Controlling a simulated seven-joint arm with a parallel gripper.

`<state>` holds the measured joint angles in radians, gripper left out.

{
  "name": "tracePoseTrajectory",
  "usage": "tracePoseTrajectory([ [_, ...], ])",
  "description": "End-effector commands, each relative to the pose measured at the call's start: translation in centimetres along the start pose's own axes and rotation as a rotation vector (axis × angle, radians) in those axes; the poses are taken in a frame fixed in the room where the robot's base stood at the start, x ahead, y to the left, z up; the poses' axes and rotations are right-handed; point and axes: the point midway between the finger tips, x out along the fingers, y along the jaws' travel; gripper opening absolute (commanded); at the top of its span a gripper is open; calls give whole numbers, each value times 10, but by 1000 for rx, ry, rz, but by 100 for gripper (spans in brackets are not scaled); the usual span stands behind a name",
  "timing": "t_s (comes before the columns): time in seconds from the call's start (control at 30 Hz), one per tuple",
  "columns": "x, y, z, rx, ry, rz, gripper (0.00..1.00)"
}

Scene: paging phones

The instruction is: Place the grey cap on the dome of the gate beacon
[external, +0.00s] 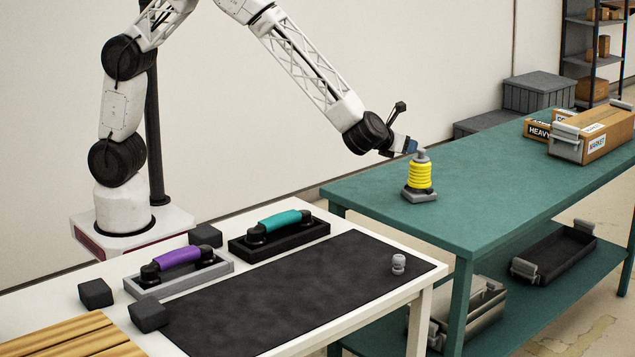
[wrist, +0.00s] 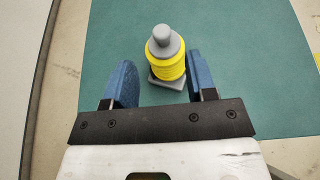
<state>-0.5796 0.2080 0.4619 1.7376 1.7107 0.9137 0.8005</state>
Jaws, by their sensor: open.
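The gate beacon (external: 420,178) stands upright on the green table, with a yellow ribbed dome and a dark grey base. The grey cap (external: 421,156), with a knob on top, sits on top of the dome. In the wrist view the cap (wrist: 163,40) looks roughly centred over the yellow dome (wrist: 168,68). My gripper (external: 414,147) is beside the top of the beacon. In the wrist view my gripper (wrist: 160,58) has its blue fingers spread, one on each side of the beacon, with gaps to the cap. It holds nothing.
A cardboard-coloured crate (external: 597,130) stands at the far right of the green table (external: 480,195). The white table in front holds a purple-handled phone (external: 178,257), a teal-handled phone (external: 280,222), a black mat (external: 290,295) and a small pale object (external: 398,264). Green tabletop around the beacon is clear.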

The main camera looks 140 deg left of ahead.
Motion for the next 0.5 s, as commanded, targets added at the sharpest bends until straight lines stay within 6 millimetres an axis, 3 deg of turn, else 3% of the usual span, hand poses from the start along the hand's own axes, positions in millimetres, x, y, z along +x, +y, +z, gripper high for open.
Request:
tracePoseTrajectory([
  [0.2, -24, 0, 0, 0, 0, 0, 51],
  [0.5, -31, 0, 0, 0, 0, 0, 51],
])
